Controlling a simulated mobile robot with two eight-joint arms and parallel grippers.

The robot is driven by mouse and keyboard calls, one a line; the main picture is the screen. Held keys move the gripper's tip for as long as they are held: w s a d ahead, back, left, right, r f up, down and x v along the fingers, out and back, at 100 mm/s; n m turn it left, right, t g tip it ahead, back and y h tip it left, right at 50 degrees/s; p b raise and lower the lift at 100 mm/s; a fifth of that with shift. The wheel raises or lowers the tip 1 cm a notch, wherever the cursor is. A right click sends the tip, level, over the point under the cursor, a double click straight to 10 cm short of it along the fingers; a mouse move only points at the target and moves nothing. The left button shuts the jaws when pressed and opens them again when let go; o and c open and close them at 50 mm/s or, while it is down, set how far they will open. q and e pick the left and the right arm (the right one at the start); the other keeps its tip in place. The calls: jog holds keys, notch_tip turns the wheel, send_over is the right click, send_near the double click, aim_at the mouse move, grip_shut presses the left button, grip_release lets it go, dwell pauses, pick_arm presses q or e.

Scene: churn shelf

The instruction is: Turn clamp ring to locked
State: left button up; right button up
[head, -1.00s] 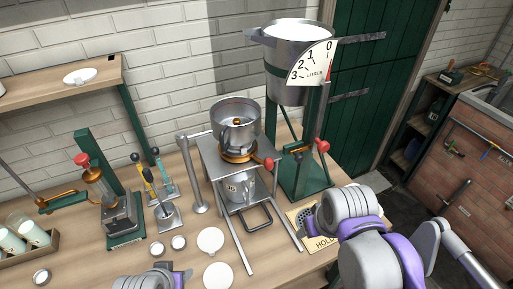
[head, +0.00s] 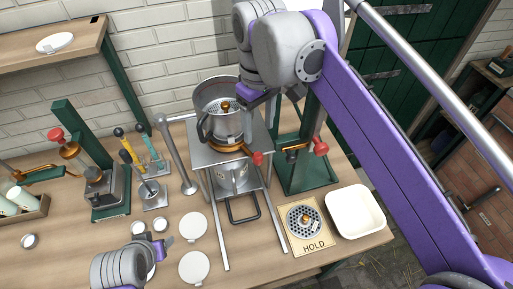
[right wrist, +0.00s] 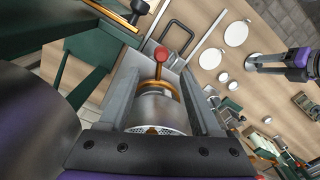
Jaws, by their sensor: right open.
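The clamp ring (head: 229,149) is a copper-orange band low around a steel pot (head: 228,122) on a metal stand. Its lever ends in a red knob (head: 257,158), which points to the front right. In the right wrist view the ring (right wrist: 173,87) and red knob (right wrist: 160,54) lie beyond the pot. My right gripper (right wrist: 165,105) is open, with its fingers on either side of the pot; contact cannot be told. In the head view it is partly hidden by its own arm. My left gripper (head: 155,236) hovers low at the front, its fingers apart and empty.
A pitcher (head: 233,178) stands under the pot. A green stand (head: 305,177) with another red knob is close at the right. A HOLD plate (head: 311,240) and white tray (head: 355,211) lie front right. Two white discs (head: 194,226) lie in front. Upright tools (head: 153,192) stand left.

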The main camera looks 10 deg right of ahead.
aim_at(258, 154)
notch_tip(258, 154, down, 10)
jog(key=shift+s+a+f+b, duration=0.1)
jog(key=shift+f+b, duration=0.15)
jog(key=shift+b, duration=0.1)
grip_shut()
dwell(0.4)
dwell(1.1)
